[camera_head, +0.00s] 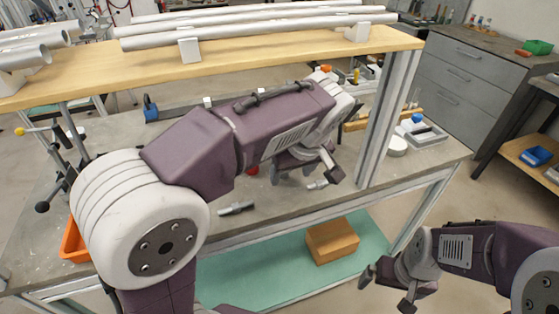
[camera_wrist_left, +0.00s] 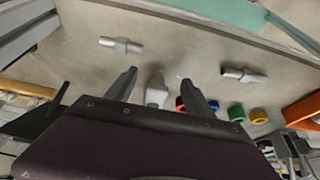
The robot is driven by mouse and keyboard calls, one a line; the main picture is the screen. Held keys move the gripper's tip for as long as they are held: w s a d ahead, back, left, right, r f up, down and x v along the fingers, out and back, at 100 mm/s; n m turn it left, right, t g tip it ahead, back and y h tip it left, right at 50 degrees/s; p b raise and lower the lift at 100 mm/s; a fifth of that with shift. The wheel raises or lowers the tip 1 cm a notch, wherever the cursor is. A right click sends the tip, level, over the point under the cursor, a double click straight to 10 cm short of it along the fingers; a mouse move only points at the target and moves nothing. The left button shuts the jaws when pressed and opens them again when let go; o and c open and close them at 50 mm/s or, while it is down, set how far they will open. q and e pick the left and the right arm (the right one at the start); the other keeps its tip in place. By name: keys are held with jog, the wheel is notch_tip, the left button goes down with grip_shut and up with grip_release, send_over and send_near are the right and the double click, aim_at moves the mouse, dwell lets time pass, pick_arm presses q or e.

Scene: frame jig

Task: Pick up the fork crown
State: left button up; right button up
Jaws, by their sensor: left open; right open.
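Three small grey metal parts lie on the grey bench top, and I cannot tell for sure which is the fork crown. One pale part (camera_wrist_left: 156,92) shows between the fingers of my left gripper (camera_head: 305,172) in the left wrist view; its lower end is hidden by the gripper body. A second part (camera_wrist_left: 121,45) lies to its left and also shows in the head view (camera_head: 317,185). A third part (camera_wrist_left: 243,75) with a dark end lies to its right, also in the head view (camera_head: 236,208). My left gripper (camera_wrist_left: 160,78) is open above the bench and empty. My right gripper (camera_head: 386,289) is open and empty, in front of the bench.
Red, blue, green (camera_wrist_left: 236,113) and yellow (camera_wrist_left: 259,116) rings lie beside the left gripper. An orange bin (camera_head: 74,243) is at the bench's left end. A wooden shelf (camera_head: 240,62) with metal tubes spans above. A cardboard-coloured box (camera_head: 332,241) sits on the lower green shelf.

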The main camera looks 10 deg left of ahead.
pick_arm(q)
jog(key=shift+w+a, duration=0.25)
jog(key=shift+w, duration=0.2)
jog(key=shift+w+a, duration=0.1)
jog(key=shift+a, duration=0.1)
jog(key=w+a, duration=0.1)
jog(key=w, duration=0.1)
jog(key=w+a, duration=0.1)
jog(key=w, duration=0.1)
jog(key=shift+a, duration=0.35)
jog(key=shift+w+a+f+b, duration=0.15)
jog(key=shift+f+b, duration=0.15)
jog(key=shift+f, duration=0.3)
jog(key=shift+r, duration=0.1)
grip_shut()
